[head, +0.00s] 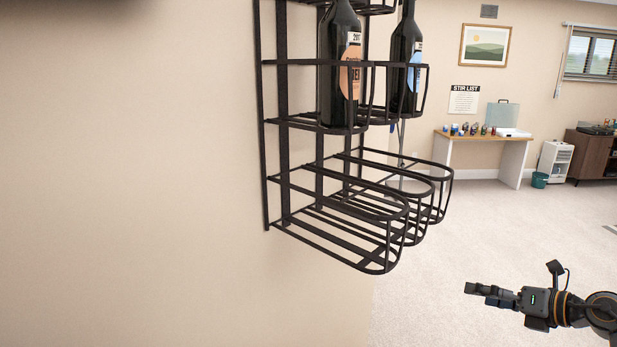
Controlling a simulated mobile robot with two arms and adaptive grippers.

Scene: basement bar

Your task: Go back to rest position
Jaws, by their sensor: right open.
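My right gripper (483,293) shows at the lower right, with its arm coming in from the right edge. It is open, with nothing between its fingers, and points left over the pale carpet. It is apart from the wall rack (345,250), which stands above and to its left. My left gripper is outside the view.
The black wire rack juts from the beige wall. Two dark bottles, one with an orange label (350,70) and one with a blue label (405,75), stand in its middle tier; the bottom baskets are empty. A desk (513,160) stands far back. Carpet around my gripper is clear.

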